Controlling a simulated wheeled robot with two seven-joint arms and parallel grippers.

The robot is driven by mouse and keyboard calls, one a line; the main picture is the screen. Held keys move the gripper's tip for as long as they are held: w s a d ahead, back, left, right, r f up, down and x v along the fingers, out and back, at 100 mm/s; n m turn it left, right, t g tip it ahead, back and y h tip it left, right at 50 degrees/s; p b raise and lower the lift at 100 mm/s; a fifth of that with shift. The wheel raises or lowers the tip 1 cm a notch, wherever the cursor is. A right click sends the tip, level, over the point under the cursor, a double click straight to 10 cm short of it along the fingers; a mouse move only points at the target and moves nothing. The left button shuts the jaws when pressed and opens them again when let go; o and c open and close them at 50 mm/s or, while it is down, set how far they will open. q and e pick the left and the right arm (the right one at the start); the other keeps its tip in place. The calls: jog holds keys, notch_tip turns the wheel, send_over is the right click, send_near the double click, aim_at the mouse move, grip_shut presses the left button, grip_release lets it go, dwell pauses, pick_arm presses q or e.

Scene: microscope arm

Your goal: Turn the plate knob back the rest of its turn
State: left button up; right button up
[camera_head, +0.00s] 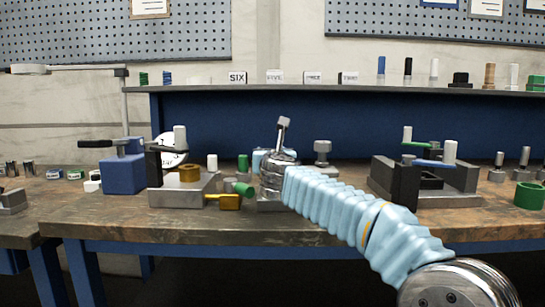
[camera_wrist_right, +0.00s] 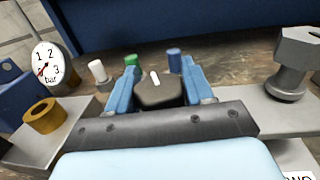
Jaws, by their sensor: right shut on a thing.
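The plate knob (camera_wrist_right: 160,96) is dark and blocky, with a short white mark on top. In the right wrist view it sits between the two blue fingers of my right gripper (camera_wrist_right: 158,80), which is shut on it. The white mark points nearly straight up in that view, tilted slightly left. In the head view my right arm comes in from the lower right and its gripper (camera_head: 262,157) is at the bench's middle; the wrist hides the knob there. My left gripper is in neither view.
A round gauge (camera_wrist_right: 46,63), a brass ring (camera_wrist_right: 43,116) on a grey block and several coloured pegs stand left of and behind the knob. A grey bolt-shaped post (camera_wrist_right: 293,66) stands at right. A dark fixture (camera_head: 405,180) with coloured levers is farther right on the bench.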

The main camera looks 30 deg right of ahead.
jog(key=n+y+p, duration=0.1)
jog(key=y, duration=0.1)
jog(key=n+t+y+p, duration=0.1)
jog(key=n+y, duration=0.1)
jog(key=shift+a+t+y, duration=0.15)
jog(key=shift+t+y, duration=0.15)
jog(key=shift+w+a+f+n+y+p, duration=0.15)
jog(key=shift+n+y+p, duration=0.6)
jog(key=shift+y, duration=0.5)
jog(key=shift+s+a+n+y+p, duration=0.1)
jog(key=shift+n+y+p, duration=0.65)
jog(key=shift+y, duration=0.5)
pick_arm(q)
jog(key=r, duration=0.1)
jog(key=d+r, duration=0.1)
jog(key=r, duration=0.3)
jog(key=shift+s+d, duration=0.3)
pick_arm(e)
jog(key=shift+f+n+y, duration=0.1)
jog(key=shift+n+y, duration=0.3)
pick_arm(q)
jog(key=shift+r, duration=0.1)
pick_arm(e)
jog(key=shift+a, duration=0.1)
jog(key=shift+f, duration=0.1)
jog(key=o, duration=1)
jog(key=shift+c, duration=0.2)
jog(key=shift+r, duration=0.2)
